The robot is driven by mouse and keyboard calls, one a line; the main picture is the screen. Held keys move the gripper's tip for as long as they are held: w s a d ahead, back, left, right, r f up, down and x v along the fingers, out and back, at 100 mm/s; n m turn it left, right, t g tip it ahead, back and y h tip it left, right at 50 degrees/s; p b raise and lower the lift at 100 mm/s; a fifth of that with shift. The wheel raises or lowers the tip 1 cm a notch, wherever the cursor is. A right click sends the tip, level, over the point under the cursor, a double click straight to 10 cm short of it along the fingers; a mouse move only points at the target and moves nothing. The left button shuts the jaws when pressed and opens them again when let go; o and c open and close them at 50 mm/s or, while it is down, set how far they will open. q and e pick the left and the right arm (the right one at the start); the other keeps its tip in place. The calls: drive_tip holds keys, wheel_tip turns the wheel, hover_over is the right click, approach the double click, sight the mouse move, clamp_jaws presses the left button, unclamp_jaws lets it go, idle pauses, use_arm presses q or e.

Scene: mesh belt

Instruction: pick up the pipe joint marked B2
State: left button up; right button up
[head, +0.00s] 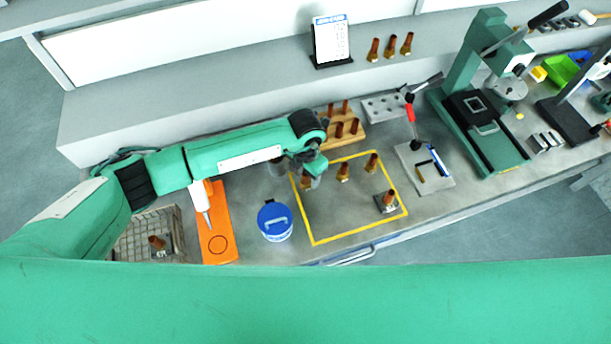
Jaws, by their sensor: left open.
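Several copper-coloured pipe joints with brass bases stand on the bench inside a yellow outlined area (314,243). One pipe joint (306,184) is at the left, partly hidden by my left gripper (311,181). Another pipe joint (343,173) is in the middle and a third (372,163) at the back right. One more pipe joint (389,198) stands on a small grey plate at the front right. No marking such as B2 is readable on any of them. My left gripper points down over the leftmost joint, open. Whether it touches the joint cannot be told. My right gripper is out of view.
A wooden rack (350,141) with several joints stands behind. A blue-lidded tub (274,221), an orange board (220,246) and a wire basket (127,245) are left. A clamp (420,160) and green press (460,110) stand right. Three joints (390,47) are on the shelf.

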use_arm(q)
drive_tip(key=shift+f, duration=1.05)
clamp_jaws()
drive_tip(key=shift+r, duration=0.1)
